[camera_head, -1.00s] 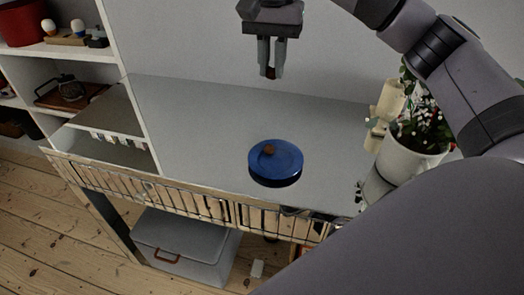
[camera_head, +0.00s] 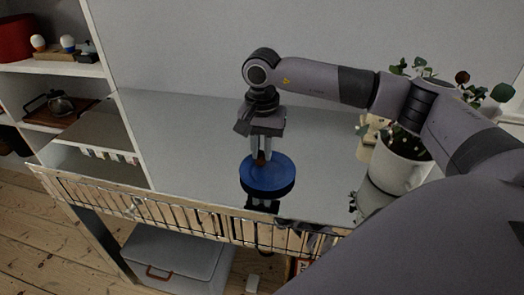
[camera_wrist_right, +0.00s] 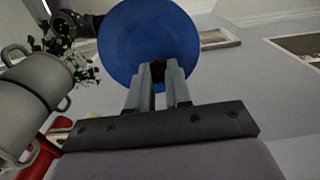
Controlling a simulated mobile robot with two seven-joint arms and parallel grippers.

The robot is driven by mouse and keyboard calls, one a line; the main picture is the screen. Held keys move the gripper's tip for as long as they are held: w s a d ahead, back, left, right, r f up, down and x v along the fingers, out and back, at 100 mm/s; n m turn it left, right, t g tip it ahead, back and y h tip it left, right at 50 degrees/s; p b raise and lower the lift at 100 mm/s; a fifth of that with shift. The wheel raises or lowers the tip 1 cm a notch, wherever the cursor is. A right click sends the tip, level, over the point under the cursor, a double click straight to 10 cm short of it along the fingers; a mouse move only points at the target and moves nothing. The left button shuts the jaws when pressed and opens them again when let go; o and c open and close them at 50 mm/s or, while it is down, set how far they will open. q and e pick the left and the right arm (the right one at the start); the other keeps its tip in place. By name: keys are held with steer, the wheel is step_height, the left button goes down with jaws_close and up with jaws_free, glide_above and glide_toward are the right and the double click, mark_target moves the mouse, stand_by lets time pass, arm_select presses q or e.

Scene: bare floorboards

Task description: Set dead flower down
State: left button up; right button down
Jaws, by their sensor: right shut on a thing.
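My right gripper (camera_head: 261,156) points down over the blue round dish (camera_head: 268,181) on the grey tabletop. Its fingers are shut on a small brown piece, which I take for the dead flower (camera_head: 261,157), at the dish's far side. In the right wrist view, the brown flower (camera_wrist_right: 158,70) shows between the fingertips (camera_wrist_right: 160,74), against the blue dish (camera_wrist_right: 150,35). I cannot tell whether the flower touches the dish. A second brown piece, seen on the dish earlier, cannot be made out now. My left gripper is out of view.
A white pot with a leafy plant (camera_head: 400,168) stands on the right, close to my right arm. A shelf unit (camera_head: 68,100) stands on the left. The tabletop left of the dish (camera_head: 185,140) is clear.

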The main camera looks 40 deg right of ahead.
steer(key=shift+f, duration=0.55)
steer(key=shift+f+b, duration=0.4)
steer(key=shift+s+f, duration=0.15)
steer(key=shift+f, duration=0.1)
steer(key=c, duration=1.1)
jaws_free()
steer(key=shift+o, duration=0.2)
steer(key=shift+f, duration=0.1)
